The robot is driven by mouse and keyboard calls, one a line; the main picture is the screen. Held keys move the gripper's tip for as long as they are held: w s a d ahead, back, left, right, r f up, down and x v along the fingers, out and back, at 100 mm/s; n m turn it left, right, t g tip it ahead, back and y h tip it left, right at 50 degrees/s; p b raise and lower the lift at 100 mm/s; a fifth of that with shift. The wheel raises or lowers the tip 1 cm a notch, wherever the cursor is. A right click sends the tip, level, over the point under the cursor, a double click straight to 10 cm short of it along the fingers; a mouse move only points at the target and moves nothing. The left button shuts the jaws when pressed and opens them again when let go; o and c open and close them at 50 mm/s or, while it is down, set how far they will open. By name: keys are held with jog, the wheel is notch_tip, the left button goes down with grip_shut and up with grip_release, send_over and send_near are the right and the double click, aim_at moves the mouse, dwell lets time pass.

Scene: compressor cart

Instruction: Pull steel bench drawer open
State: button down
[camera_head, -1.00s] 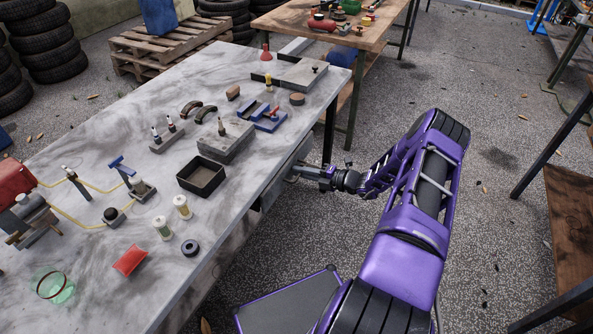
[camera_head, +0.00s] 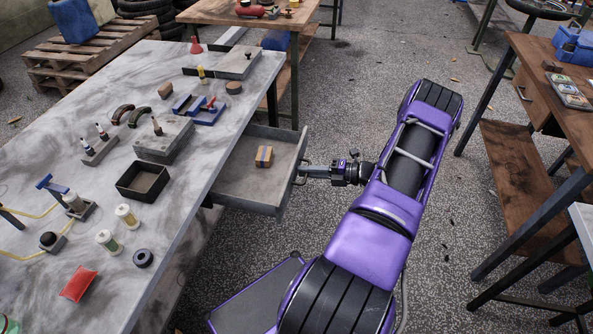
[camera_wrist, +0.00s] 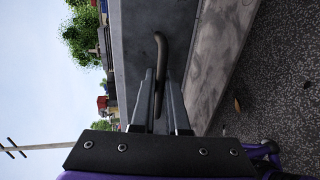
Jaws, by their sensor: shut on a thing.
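The steel bench drawer (camera_head: 240,190) stands well out from under the grey-topped bench (camera_head: 185,215) in the head view. A small tan box with a dark band (camera_head: 264,156) lies inside it. My gripper (camera_head: 306,172) is at the drawer's front, shut on the curved drawer handle (camera_head: 294,177). In the wrist view, my gripper's two fingers (camera_wrist: 160,95) close around the handle (camera_wrist: 160,50), which stands out from the drawer front (camera_wrist: 185,40). The part of the handle between the fingers is partly hidden.
A black open tray (camera_head: 142,181), a grey block (camera_head: 163,140) and several small parts stand on the bench. A wooden-topped table (camera_head: 540,75) with a lower shelf stands at the right. Speckled floor between them is free.

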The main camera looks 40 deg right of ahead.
jog(key=shift+s+d, duration=0.15)
jog(key=c, duration=1.2)
grip_release()
jog(key=v, duration=1.7)
jog(key=shift+s, duration=0.2)
jog(key=shift+d, duration=0.1)
